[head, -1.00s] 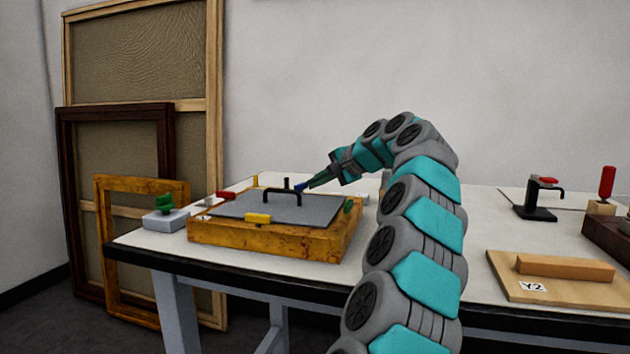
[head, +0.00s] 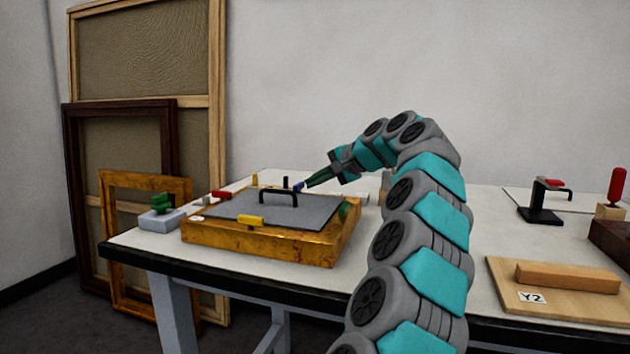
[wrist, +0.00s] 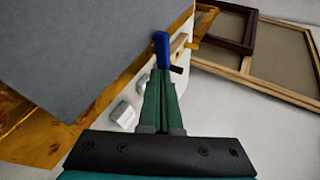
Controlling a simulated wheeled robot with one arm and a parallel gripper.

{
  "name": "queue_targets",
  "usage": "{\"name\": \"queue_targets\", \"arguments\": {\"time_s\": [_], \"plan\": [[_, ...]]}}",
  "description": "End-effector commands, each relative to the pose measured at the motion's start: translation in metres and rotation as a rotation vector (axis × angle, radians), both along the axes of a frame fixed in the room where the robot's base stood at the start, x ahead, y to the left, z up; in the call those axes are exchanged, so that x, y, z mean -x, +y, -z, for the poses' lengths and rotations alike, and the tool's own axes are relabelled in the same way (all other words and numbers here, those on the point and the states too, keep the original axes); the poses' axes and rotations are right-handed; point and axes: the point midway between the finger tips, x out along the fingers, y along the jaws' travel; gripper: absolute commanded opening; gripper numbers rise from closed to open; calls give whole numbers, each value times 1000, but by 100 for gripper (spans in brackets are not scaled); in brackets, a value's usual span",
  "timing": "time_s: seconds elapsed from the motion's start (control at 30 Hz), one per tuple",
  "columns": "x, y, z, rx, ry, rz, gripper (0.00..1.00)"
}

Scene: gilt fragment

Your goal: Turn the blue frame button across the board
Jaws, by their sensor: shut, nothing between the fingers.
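The blue frame button (head: 299,186) is at the far edge of the gilt frame (head: 250,242), beside the grey board (head: 245,211) with its black handle. In the wrist view the blue button (wrist: 162,47) stands just beyond my fingertips, by the edge of the board (wrist: 75,50). My gripper (head: 309,182) is shut with nothing between its fingers. Its tips (wrist: 161,76) are at the blue button's near end; I cannot tell whether they touch. The fingers hide part of the button, and I cannot tell exactly how it is turned.
A yellow button (head: 250,221) lies at the board's front edge, a green one (head: 343,209) at the right and a red one (head: 221,195) at the left. A small dark post (head: 285,183) stands behind the handle. A grey box with a green knob (head: 161,211) stands left.

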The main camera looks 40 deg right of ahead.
Motion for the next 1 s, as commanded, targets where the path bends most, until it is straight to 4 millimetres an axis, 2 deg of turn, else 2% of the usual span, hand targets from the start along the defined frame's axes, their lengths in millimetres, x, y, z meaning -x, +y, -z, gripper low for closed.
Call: {"name": "queue_targets", "arguments": {"time_s": [0.47,1.0], "plan": [[0,1,0,0,0,0,0],[-1,19,1,-3,2,-7,0]]}}
